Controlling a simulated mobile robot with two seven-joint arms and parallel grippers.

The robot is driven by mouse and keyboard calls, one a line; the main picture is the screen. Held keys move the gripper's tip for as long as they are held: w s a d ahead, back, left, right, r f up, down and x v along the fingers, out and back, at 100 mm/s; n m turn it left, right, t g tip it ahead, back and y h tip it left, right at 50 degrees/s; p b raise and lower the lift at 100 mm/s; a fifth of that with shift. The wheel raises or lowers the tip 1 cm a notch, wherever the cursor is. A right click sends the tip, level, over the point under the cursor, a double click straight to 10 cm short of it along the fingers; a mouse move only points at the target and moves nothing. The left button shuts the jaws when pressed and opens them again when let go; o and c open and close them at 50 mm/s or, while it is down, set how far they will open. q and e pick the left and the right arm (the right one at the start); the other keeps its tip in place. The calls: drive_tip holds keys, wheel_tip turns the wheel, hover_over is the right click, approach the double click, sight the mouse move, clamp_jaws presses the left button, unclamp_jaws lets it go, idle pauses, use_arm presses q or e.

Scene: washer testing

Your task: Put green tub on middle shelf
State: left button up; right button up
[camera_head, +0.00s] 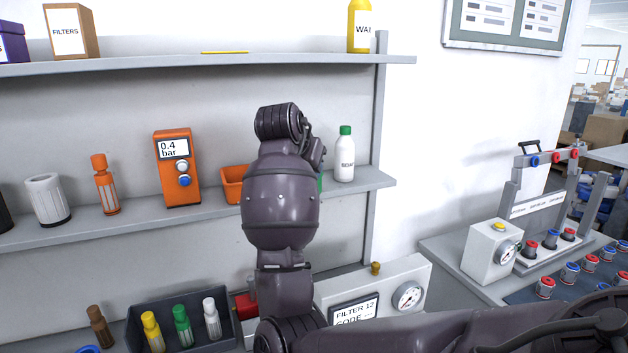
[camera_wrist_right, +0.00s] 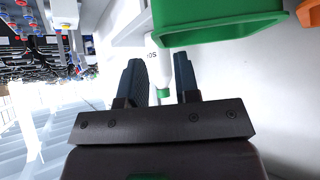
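The green tub (camera_wrist_right: 215,22) shows large at the top of the right wrist view, which is upside down. In the head view only a thin green sliver of it (camera_head: 320,183) shows beside my arm, at middle shelf level. The middle shelf (camera_head: 120,222) is the grey board across the rack. My right gripper (camera_wrist_right: 160,65) is open, its two fingers apart and not around the tub. The tub lies just beyond the fingertips. In the head view my right arm hides this gripper. My left gripper is not in view.
A white soap bottle (camera_head: 345,158) with a green cap stands at the shelf's right end; it shows behind the finger gap in the wrist view (camera_wrist_right: 163,78). An orange bin (camera_head: 232,184) and an orange gauge box (camera_head: 177,168) stand left of my arm. A filter tester (camera_head: 405,275) stands below.

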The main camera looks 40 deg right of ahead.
drive_tip(key=v, duration=0.5)
drive_tip(key=shift+s+a+r+b, duration=0.15)
drive_tip(key=shift+a+r+b, duration=0.05)
drive_tip(key=shift+b, duration=0.1)
idle(0.4)
